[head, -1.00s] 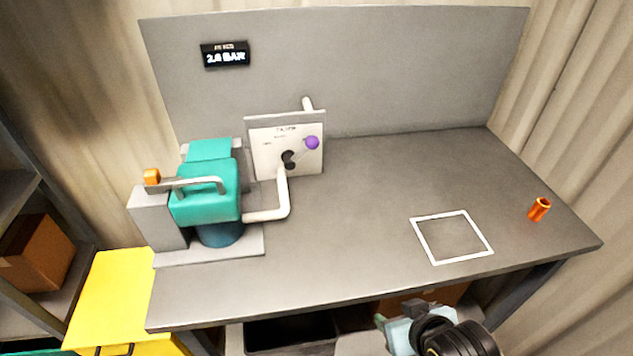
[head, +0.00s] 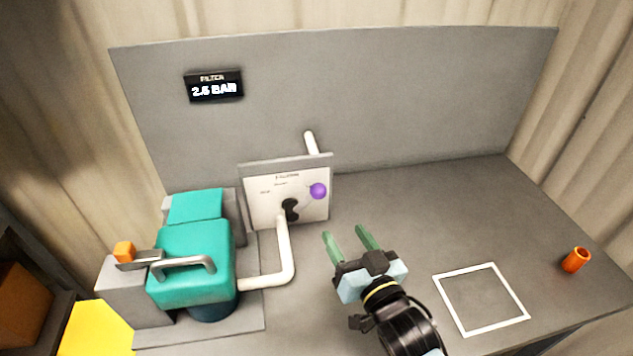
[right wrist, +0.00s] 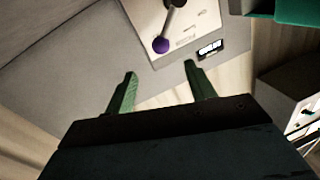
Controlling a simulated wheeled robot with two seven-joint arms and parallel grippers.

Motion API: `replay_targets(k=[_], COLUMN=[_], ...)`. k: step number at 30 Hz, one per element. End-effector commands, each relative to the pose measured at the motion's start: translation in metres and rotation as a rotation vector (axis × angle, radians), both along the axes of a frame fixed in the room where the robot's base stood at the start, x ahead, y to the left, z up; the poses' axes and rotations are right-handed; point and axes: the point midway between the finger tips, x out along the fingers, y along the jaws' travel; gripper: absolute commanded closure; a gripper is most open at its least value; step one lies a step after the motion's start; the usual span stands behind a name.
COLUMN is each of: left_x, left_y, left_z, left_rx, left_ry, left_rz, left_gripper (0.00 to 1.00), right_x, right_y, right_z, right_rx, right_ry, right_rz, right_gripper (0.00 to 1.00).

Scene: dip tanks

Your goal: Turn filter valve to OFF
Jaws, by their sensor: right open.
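The filter valve is a lever with a purple ball knob (head: 318,191) on a white panel (head: 265,206) that stands on the bench. The lever runs from a black hub (head: 290,209) up and to the right to the knob. The panel's small labels are too blurred to read. My right gripper (head: 346,238) is open and empty, in front of and below the knob, apart from it. In the right wrist view the purple knob (right wrist: 161,45) shows beyond and between the open green fingers (right wrist: 158,80). My left gripper is not in view.
A teal filter unit (head: 195,262) with a grey handle stands left of the panel, joined by a white pipe (head: 285,255). A display (head: 214,86) reads about 2.5 BAR. A white square outline (head: 480,297) and an orange cylinder (head: 575,259) are at right. The bench behind my gripper is clear.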

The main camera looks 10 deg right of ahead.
Motion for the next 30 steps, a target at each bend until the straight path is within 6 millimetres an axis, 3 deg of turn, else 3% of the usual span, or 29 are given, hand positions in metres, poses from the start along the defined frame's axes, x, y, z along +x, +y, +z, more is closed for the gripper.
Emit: replay_targets(k=[6, 10, 14, 21, 30], left_x=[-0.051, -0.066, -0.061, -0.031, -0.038], left_y=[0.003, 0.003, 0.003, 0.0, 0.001], left_z=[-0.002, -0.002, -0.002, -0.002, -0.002], left_rx=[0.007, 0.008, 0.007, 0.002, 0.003], left_ry=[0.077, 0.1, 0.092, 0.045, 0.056], left_rz=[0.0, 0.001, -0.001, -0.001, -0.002], left_gripper=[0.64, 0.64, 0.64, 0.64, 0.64], right_x=[0.031, 0.057, 0.082, 0.116, 0.128], right_y=[0.006, 0.011, 0.016, 0.023, 0.025], right_z=[0.002, 0.002, 0.001, 0.0, 0.0], right_rx=[0.0, 0.0, -0.001, 0.0, 0.0], right_ry=[-0.003, -0.003, -0.002, 0.0, 0.002], right_rz=[0.0, 0.0, 0.0, -0.001, -0.001], right_gripper=[0.45, 0.45, 0.45, 0.45, 0.45])
